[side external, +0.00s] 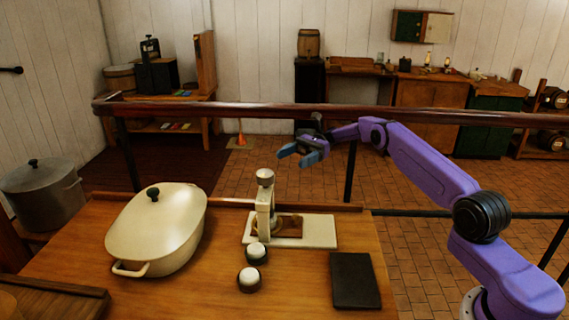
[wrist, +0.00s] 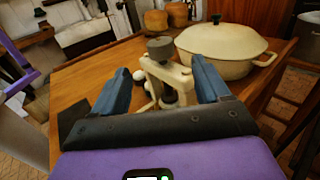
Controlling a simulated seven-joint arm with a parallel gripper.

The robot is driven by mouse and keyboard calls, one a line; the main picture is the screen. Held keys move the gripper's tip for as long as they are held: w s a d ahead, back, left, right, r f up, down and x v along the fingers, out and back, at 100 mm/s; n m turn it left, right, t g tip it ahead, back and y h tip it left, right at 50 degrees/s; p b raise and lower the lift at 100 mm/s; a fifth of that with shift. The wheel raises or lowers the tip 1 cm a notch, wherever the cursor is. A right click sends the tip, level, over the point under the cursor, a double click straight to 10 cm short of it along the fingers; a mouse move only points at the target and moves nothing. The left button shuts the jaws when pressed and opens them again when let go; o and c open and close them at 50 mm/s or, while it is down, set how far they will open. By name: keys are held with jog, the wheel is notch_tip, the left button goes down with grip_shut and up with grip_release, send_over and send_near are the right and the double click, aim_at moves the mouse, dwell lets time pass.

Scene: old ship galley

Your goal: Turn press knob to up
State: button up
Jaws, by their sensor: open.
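The press (side external: 264,213) is a cream upright frame on a pale base plate with a brown inset, on the wooden table. Its grey round press knob (side external: 265,177) sits on top. In the wrist view the knob (wrist: 160,47) and the press frame (wrist: 168,75) appear between my fingers. My gripper (side external: 298,155) has blue fingers spread apart with nothing between them. In the side view it is above and to the right of the knob, apart from it. The wrist view also shows my gripper (wrist: 155,70), its fingers framing the press. The knob's exact setting cannot be told.
A cream lidded pot (side external: 158,225) stands left of the press. Two small dark jars with white tops, one nearer (side external: 249,279) and one farther (side external: 256,253), stand in front of it. A dark slab (side external: 355,280) lies at right. A wooden rail (side external: 330,114) runs behind.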

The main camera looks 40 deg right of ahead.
jog(key=d+m+t, duration=0.1)
jog(key=t, duration=0.1)
jog(key=m+t, duration=0.3)
jog(key=t, duration=0.2)
send_near(259, 183)
jog(key=x, duration=0.6)
jog(key=w+x, duration=0.1)
jog(key=x, duration=0.2)
jog(key=shift+a+r, duration=0.25)
jog(key=shift+w, duration=0.1)
jog(key=c, duration=1)
